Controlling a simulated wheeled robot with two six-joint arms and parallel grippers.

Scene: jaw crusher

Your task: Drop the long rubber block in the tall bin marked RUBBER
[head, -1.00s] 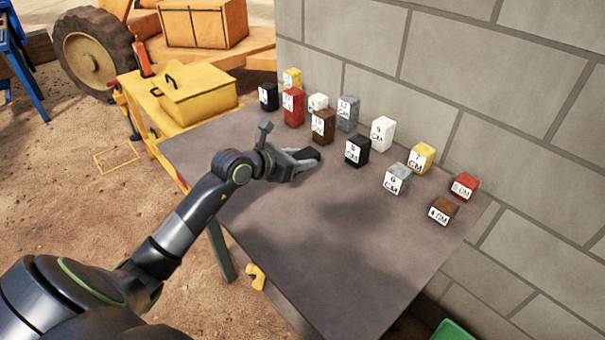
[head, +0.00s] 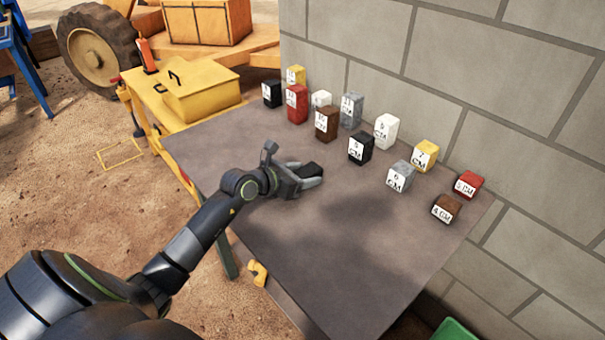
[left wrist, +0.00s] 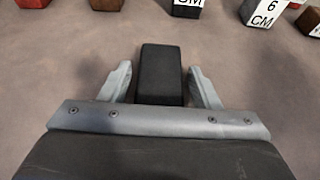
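The long rubber block is a plain black block (head: 311,169) at the tip of my left gripper (head: 300,180), over the near left part of the table. In the left wrist view the black block (left wrist: 160,72) lies lengthwise between the two grey fingers of my left gripper (left wrist: 160,86). The fingers flank it, and it has travelled with the gripper, so I take them as shut on it. Its height above the tabletop is hard to tell. No bin with a readable RUBBER mark shows. My right gripper is not in view.
Several labelled blocks stand along the back and right of the table (head: 340,265), among them a black one (head: 361,147) and a brown one (head: 446,208). A block wall (head: 480,70) rises behind. A green edge (head: 455,331) shows at bottom right. The table's front is clear.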

